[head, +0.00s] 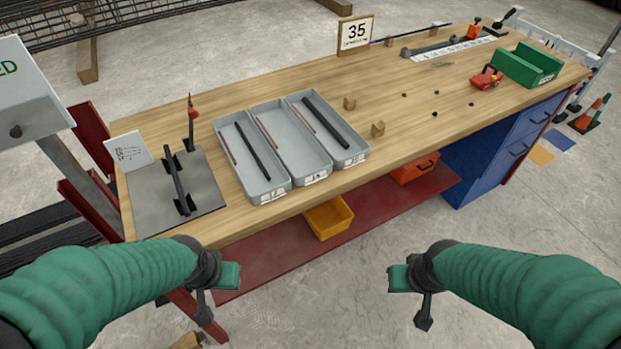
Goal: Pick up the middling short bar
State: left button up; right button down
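Three grey trays stand side by side on the workbench. The left tray (270,197) holds a thin reddish bar (227,147) and a thicker dark bar (252,151). The middle tray (298,143) holds one thin reddish bar (267,132). The right tray (352,154) holds a thin reddish bar (302,116) and a thick, longer dark bar (326,122). I cannot tell which is the middling short bar; the tray labels are too small to read. My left gripper (216,285) and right gripper (410,288) hang apart before the bench's front edge, touching no bar. Their finger gap is unclear.
Small wooden blocks (378,129), a green bin (527,66) and a red tool (486,78) lie to the right. A yellow bin (328,218) sits below.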

aim_at(186, 212)
jog(key=u, duration=0.35)
jog(key=i+j+u, duration=0.1)
jog(key=u, duration=0.2)
jog(key=i+u, duration=0.1)
jog(key=u, duration=0.25)
